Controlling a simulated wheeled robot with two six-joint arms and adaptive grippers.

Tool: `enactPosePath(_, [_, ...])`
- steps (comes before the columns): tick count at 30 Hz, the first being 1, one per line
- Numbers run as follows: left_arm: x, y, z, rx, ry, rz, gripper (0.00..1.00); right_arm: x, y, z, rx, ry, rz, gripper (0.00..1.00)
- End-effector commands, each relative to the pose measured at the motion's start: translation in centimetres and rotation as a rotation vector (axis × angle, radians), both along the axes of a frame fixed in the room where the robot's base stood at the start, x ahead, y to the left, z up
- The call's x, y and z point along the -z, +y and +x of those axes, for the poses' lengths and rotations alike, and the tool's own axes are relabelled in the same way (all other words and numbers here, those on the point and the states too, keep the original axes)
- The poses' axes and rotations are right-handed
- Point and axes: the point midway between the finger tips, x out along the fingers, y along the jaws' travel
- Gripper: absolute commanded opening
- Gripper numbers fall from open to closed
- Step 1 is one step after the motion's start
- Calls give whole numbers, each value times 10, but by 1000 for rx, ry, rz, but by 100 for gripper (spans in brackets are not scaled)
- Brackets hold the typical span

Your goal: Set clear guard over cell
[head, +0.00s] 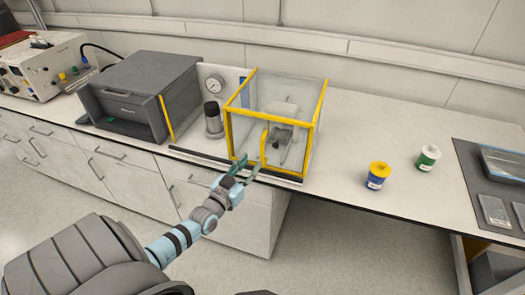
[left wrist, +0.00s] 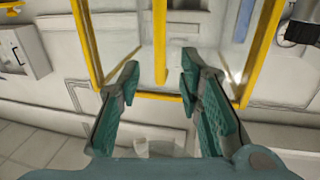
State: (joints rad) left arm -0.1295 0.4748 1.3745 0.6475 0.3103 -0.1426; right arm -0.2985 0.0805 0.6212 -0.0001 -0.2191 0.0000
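The clear guard (head: 229,128) is a box of clear panes with yellow edges near the bench's front edge in the head view. A yellow upright handle (head: 264,148) is on its front. A dark grey block, perhaps the cell (head: 282,138), shows through the panes; its exact place relative to the guard is hard to tell. My left gripper (head: 246,171) is low in front of the guard. In the left wrist view its teal fingers (left wrist: 160,80) are apart, with the yellow handle (left wrist: 160,40) between and beyond them. I cannot see contact. My right gripper is out of view.
A pressure gauge (head: 215,85) and dark-topped cylinder (head: 213,119) stand left of the guard, beside a grey machine (head: 155,85). Blue-yellow (head: 378,176) and green-white (head: 428,157) jars stand to the right. A dark mat (head: 468,165) is farther right. Bench between guard and jars is clear.

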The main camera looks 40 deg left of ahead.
Motion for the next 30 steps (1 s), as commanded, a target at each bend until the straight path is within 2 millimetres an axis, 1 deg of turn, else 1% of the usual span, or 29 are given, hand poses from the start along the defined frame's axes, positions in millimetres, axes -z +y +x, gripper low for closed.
enactPosePath(1, [9,2,16,-1,-5,2,33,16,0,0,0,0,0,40])
enactPosePath(3, [11,5,36,-1,-3,1,33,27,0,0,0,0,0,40])
enactPosePath(6, [11,8,58,-1,-1,0,33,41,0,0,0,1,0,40])
enactPosePath(10, [10,10,76,1,1,1,33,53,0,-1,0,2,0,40])
enactPosePath(14, [7,11,82,0,3,1,33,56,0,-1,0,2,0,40])
enactPosePath(20, [5,11,83,0,4,0,33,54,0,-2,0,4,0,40])
enactPosePath(21, [5,11,83,0,4,0,32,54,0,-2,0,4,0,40])
enactPosePath(27, [5,11,83,1,4,0,0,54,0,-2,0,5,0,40])
enactPosePath(30, [5,11,83,1,4,0,0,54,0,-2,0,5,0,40])
